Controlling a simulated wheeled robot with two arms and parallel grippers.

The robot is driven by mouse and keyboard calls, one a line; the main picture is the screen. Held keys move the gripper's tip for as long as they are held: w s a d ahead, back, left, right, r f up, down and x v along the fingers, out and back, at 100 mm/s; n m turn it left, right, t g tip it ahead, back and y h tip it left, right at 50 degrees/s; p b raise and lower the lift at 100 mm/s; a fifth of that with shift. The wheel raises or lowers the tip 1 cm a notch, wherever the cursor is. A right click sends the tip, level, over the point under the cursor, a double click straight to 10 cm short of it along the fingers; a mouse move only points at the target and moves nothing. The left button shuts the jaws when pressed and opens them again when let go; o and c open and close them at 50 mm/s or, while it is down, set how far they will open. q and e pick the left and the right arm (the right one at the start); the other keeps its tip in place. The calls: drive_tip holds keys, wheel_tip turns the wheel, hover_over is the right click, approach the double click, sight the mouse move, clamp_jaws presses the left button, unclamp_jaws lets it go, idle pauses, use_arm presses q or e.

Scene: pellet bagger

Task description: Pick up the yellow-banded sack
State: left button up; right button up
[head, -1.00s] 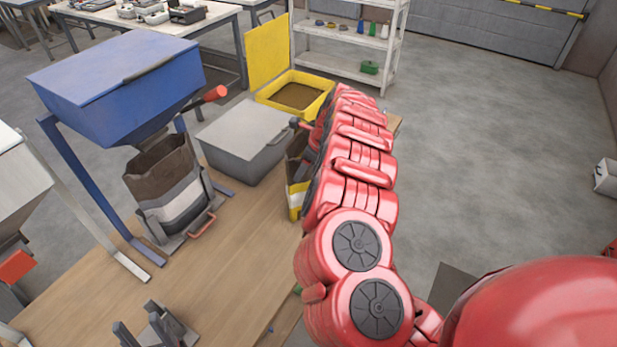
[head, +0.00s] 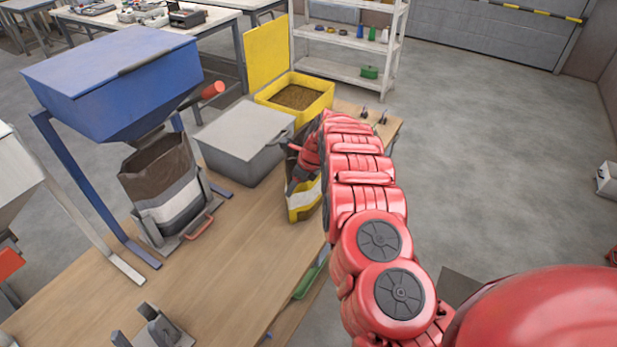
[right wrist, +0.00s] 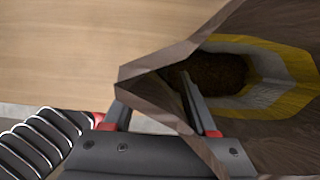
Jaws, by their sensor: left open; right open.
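The yellow-banded sack (head: 302,207) stands on the wooden table near its right edge, its top partly hidden by my right arm. In the right wrist view the sack (right wrist: 270,85) is open at the top, with a yellow and a pale band and dark brown pellets inside. My right gripper (right wrist: 158,95) is open at the sack's mouth, one finger inside it and the other outside, with the brown wall between them. My left gripper (head: 132,324) is open and empty over the table's near left part.
A brown sack with white and dark bands (head: 172,205) stands under the blue hopper (head: 115,80). A grey lidded box (head: 240,140) and an open yellow bin (head: 305,85) stand behind. The table (head: 235,265) is clear in the middle.

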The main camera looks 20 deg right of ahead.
drive_tip(key=shift+x, duration=1.35)
clamp_jaws()
idle(0.5)
